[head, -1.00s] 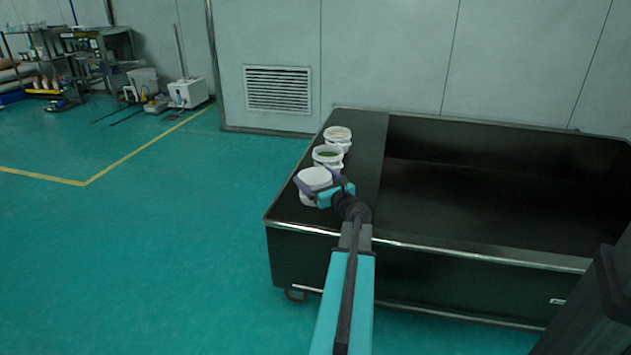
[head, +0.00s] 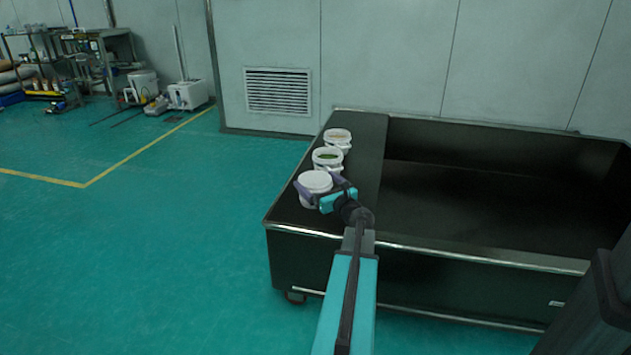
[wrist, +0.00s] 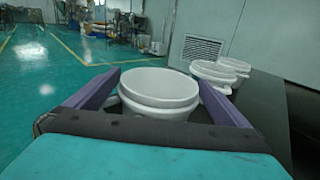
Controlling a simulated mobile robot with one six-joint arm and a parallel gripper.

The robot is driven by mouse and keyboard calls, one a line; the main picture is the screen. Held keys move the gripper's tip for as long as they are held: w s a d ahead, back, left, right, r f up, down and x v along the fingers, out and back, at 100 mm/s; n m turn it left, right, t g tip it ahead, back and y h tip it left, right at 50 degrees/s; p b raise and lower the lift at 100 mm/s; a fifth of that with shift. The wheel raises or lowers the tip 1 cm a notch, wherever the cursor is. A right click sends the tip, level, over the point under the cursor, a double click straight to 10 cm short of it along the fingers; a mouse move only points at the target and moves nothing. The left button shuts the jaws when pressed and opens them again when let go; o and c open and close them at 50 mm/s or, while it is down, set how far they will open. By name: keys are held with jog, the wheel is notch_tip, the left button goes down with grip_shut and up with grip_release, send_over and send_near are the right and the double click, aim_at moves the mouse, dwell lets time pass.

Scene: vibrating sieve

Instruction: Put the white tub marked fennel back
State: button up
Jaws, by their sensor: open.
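Three white tubs stand in a row on the dark ledge (head: 284,208) along the left of the black bin. The nearest white tub (head: 315,182) stands upright between the spread fingers of my gripper (head: 318,191). In the wrist view this tub (wrist: 158,88) sits between the two purple fingers (wrist: 157,92), with a gap showing at the left finger. The middle tub (head: 328,156) holds something green, and the far tub (head: 338,136) something pale. I cannot read any marking, so I cannot tell which is fennel.
The black bin's deep hollow (head: 480,200) lies to the right of the ledge. A wall with a vent (head: 278,91) stands behind. Open green floor (head: 140,240) lies to the left, with shelves and equipment far back.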

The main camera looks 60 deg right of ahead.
jog(key=p+v, duration=0.2)
jog(key=v, duration=0.8)
jog(key=shift+s+a, duration=0.15)
jog(key=shift+s, duration=0.15)
jog(key=shift+s, duration=0.1)
dwell(0.4)
